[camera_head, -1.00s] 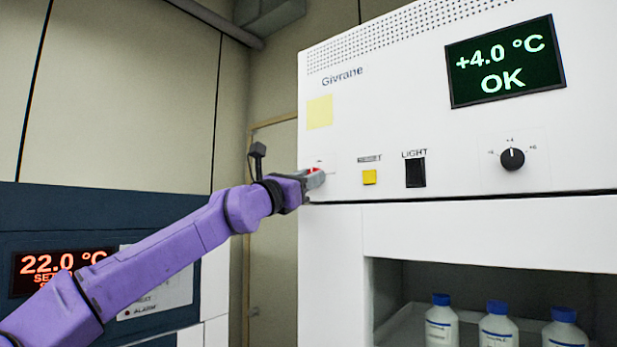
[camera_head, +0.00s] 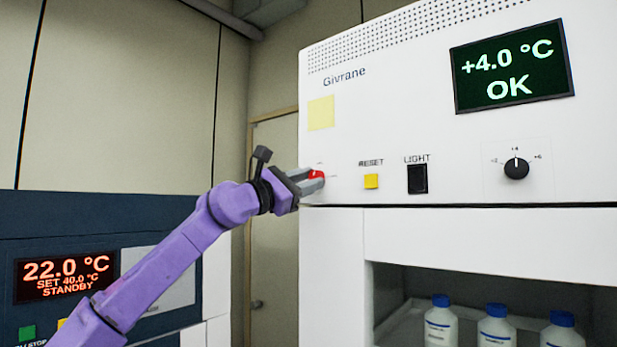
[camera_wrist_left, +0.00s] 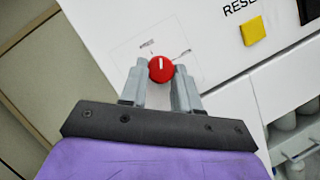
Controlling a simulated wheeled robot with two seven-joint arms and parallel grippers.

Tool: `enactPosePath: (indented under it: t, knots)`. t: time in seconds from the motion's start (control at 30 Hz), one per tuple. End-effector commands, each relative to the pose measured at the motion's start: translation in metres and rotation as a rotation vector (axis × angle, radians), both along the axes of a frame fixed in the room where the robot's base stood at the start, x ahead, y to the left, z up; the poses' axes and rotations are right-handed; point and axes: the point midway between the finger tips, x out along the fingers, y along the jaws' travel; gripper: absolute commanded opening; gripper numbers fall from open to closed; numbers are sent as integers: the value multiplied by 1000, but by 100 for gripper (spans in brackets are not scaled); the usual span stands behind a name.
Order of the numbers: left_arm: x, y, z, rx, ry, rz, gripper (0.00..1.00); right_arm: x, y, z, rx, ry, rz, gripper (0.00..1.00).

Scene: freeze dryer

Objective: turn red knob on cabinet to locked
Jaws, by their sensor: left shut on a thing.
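The red knob (camera_head: 316,175) is on the white cabinet's (camera_head: 430,230) front panel, at the lower left. My left gripper (camera_head: 312,181) is at the knob, with its grey fingers shut on it. In the left wrist view the red knob (camera_wrist_left: 161,69) shows between the fingertips of my left gripper (camera_wrist_left: 162,78). Its white pointer line points almost straight up in that picture, between two small printed labels too small to read. My right gripper is not in view.
Right of the knob are a yellow RESET button (camera_head: 371,181), a black LIGHT switch (camera_head: 417,179) and a black dial (camera_head: 516,168). The cabinet's display (camera_head: 512,66) reads +4.0 °C OK. White bottles with blue caps (camera_head: 495,325) stand in the open compartment below. A dark blue unit (camera_head: 100,215) stands at left.

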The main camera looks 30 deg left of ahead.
Motion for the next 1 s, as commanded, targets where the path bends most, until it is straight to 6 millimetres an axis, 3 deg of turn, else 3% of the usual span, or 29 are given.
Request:
enactPosePath:
  t: [1.0]
  knots:
    - [1,2,8,915,-70,-2,1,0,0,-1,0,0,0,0]
